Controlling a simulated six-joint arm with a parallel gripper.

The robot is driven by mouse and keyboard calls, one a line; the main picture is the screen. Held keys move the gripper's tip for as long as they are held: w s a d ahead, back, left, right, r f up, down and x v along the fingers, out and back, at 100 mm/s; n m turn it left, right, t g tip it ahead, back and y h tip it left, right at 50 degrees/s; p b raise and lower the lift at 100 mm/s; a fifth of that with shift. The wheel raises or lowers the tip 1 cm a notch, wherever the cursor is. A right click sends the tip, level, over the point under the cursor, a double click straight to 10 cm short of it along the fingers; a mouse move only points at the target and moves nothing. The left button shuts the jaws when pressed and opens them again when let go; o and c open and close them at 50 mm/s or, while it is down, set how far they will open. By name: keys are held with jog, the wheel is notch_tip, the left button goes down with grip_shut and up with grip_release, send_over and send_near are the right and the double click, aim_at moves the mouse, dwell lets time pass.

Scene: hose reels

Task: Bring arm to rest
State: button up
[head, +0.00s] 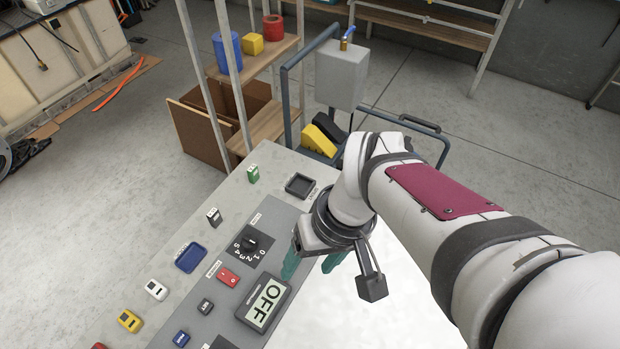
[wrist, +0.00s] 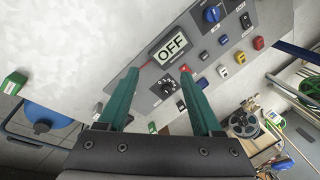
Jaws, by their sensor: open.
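My gripper (head: 313,264) hangs over the right part of the light bench (head: 207,190), with its teal fingers partly hidden by the wrist in the head view. In the wrist view my gripper (wrist: 159,71) is open, its two teal fingers apart and nothing held between them. Beyond the fingertips lies the grey control panel (head: 283,222) with a display (head: 264,304) reading OFF. A black rotary knob (head: 255,240) with numbers and a red switch (head: 228,277) sit beside the display. My arm reaches in from the lower right.
Small coloured blocks, including a green one (head: 253,174) and a yellow one (head: 130,321), stand on the bench. A black square tray (head: 300,186) is near its far edge. Open floor lies left.

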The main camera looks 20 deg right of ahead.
jog(key=s+m+h, duration=0.1)
jog(key=s+m, duration=0.4)
jog(key=s, duration=0.2)
jog(key=shift+s+r+m+g, duration=0.25)
jog(key=shift+m+g, duration=0.05)
jog(key=shift+g, duration=0.1)
dwell(1.1)
jog(key=o, duration=0.5)
jog(key=shift+m+h, duration=0.4)
jog(key=shift+m, duration=0.3)
jog(key=w+a+r, duration=0.1)
jog(key=w+r, duration=0.1)
jog(key=w, duration=0.1)
jog(key=w+a+r, duration=0.2)
jog(key=w, duration=0.1)
jog(key=w+a+r, duration=0.1)
jog(key=w+r, duration=0.1)
jog(key=w, duration=0.1)
jog(key=shift+a+r, duration=0.3)
jog(key=shift+a, duration=0.1)
jog(key=shift+o, duration=0.2)
jog(key=w+a+r+m+t, duration=0.1)
jog(key=w+a+r+m, duration=0.1)
jog(key=w+a+r, duration=0.35)
jog(key=w+a+f, duration=0.1)
jog(key=a+f, duration=0.2)
jog(key=f, duration=0.7)
jog(key=shift+w+a+f, duration=0.2)
jog(key=shift+w+f, duration=0.15)
jog(key=shift+f, duration=0.05)
